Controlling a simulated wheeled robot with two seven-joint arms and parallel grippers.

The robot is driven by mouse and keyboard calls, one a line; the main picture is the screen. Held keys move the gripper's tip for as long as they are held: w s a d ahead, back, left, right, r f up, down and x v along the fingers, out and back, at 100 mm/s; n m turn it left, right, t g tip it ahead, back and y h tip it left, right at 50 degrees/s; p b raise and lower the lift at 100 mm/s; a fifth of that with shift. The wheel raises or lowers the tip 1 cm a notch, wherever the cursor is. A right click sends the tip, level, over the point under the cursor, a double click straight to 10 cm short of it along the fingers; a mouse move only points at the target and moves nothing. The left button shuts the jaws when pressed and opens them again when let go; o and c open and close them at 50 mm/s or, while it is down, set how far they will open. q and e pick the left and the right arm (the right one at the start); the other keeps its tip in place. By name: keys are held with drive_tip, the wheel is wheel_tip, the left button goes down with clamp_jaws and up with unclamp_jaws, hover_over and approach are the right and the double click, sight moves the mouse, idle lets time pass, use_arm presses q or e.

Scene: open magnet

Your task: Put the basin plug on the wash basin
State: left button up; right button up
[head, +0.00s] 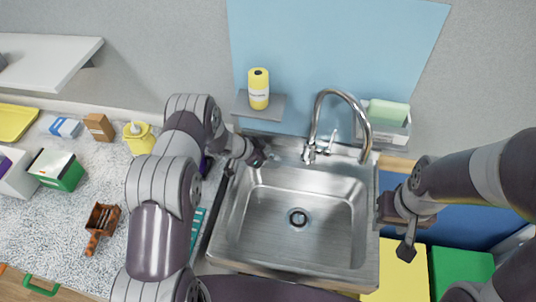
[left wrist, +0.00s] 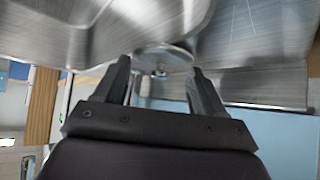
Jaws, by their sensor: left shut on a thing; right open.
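The steel wash basin (head: 325,205) is in the middle of the head view, with a round dark drain (head: 298,218) in its floor. My left gripper (head: 268,156) is over the basin's back left corner, left of the tap. In the left wrist view my left gripper (left wrist: 158,78) is shut on a round metal disc with a small knob, which looks like the basin plug (left wrist: 164,56). The plug is too small and covered to make out clearly in the head view. My right gripper (head: 397,228) is open and empty, right of the basin.
A curved tap (head: 345,98) rises at the basin's back. A yellow bottle (head: 259,88) stands on a small shelf behind, and a green sponge (head: 388,113) sits in a holder. The left counter holds several items, including a brown scoop (head: 102,222).

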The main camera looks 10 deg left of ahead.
use_arm(q)
drive_tip(key=shift+f, duration=0.25)
drive_tip(key=o, duration=1)
drive_tip(key=shift+o, duration=0.2)
drive_tip(key=shift+r, duration=0.15)
drive_tip(key=shift+r, duration=0.3)
drive_tip(key=s+a+r+n+t+y+b, duration=0.1)
drive_tip(key=s+a+r+n+y, duration=0.3)
drive_tip(key=r, duration=0.5)
drive_tip(key=s+a+r+n+t+y, duration=0.1)
drive_tip(key=s+a+r+y, duration=0.15)
drive_tip(key=a+r, duration=0.45)
drive_tip(key=s+d+r+n+g, duration=0.2)
drive_tip(key=s+g, duration=0.1)
drive_tip(key=s, duration=0.8)
drive_tip(key=s+d+r+n+g, duration=0.2)
drive_tip(key=s+d+n+g, duration=0.1)
drive_tip(key=s, duration=0.8)
drive_tip(key=shift+d+r+n+y, duration=0.2)
drive_tip(key=shift+r+n+y, duration=0.1)
drive_tip(key=shift+y, duration=0.05)
